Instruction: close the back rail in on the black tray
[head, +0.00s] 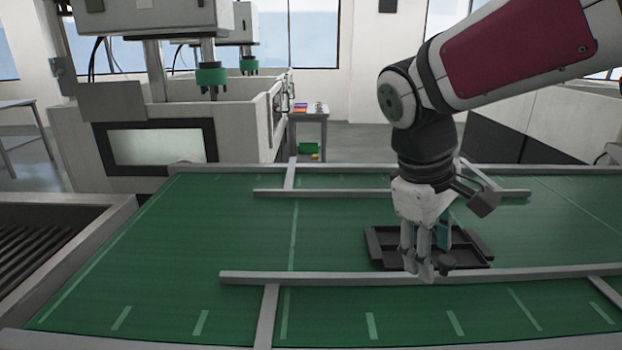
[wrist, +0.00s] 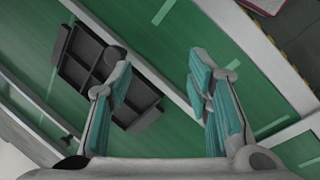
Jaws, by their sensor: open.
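The black tray (head: 383,248) lies on the green belt, between two grey rails; it also shows at the left of the wrist view (wrist: 90,70). The back rail (head: 330,193) runs along the belt's far side, with a clear green strip between it and the tray. The front rail (head: 310,278) runs close along the tray's near side. My gripper (head: 434,262) is open and points down at the tray's near edge and the front rail, hiding part of both. In the wrist view a rail (wrist: 155,75) passes between the open fingers (wrist: 165,88); nothing is gripped.
Grey cross bars (head: 267,315) join the rails to the table edge. White machines with green-ringed columns (head: 211,76) stand beyond the belt at the left. A roller section (head: 30,240) adjoins the belt at the left. The belt left of the tray is clear.

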